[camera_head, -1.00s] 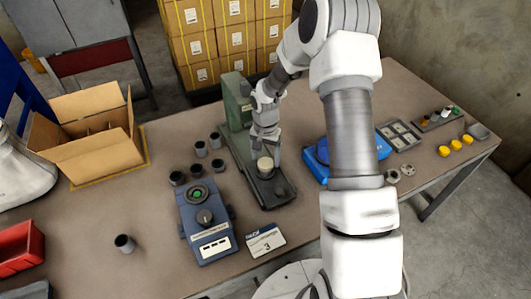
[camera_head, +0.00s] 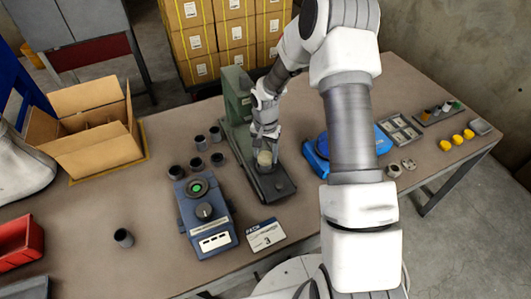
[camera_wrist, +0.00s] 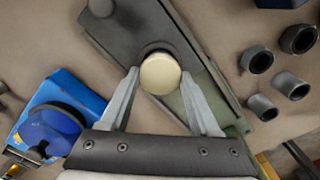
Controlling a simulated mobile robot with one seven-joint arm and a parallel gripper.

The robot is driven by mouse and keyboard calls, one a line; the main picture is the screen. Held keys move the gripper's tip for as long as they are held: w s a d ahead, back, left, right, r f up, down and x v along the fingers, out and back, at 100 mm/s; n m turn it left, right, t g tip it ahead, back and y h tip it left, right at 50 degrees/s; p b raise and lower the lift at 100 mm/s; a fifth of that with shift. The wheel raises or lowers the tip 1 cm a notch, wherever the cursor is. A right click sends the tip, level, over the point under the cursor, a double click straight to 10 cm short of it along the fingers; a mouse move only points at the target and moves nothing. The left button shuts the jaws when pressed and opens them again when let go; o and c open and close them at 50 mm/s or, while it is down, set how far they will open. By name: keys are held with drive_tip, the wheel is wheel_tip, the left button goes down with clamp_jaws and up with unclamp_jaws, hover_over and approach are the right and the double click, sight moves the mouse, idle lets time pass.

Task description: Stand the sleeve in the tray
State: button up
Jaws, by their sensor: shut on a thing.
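My gripper (camera_head: 265,146) is shut on a cream-topped round piece (camera_wrist: 160,73) at the dark base of the green press (camera_head: 238,100). The piece also shows in the head view (camera_head: 264,158); its lower part is hidden, and I cannot tell if it is lifted. Several grey sleeves stand between the press and a blue tester, one of them at the back (camera_head: 215,134). They also show at right in the wrist view (camera_wrist: 262,106). A grey tray with square compartments (camera_head: 400,133) lies at the right.
The blue tester (camera_head: 205,220) and a number card (camera_head: 265,235) lie at the front. A blue device (camera_head: 316,158) sits right of the press. An open carton (camera_head: 95,140) and red bin (camera_head: 20,243) are at left. Yellow pieces (camera_head: 457,139) lie far right. The table's left middle is free.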

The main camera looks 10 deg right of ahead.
wheel_tip(320, 180, up, 15)
drive_tip(key=p, duration=0.8)
idle(0.5)
wheel_tip(320, 180, up, 7)
drive_tip(key=p, duration=0.2)
hover_over(265, 156)
drive_tip(key=s+f+n+b, duration=0.2)
drive_tip(key=s+f+n, duration=0.2)
drive_tip(key=s+n, duration=0.2)
drive_tip(key=shift+s+f+n, duration=0.35)
drive_tip(key=shift+s+n, duration=0.05)
drive_tip(key=shift+s, duration=0.35)
drive_tip(key=shift+s, duration=0.25)
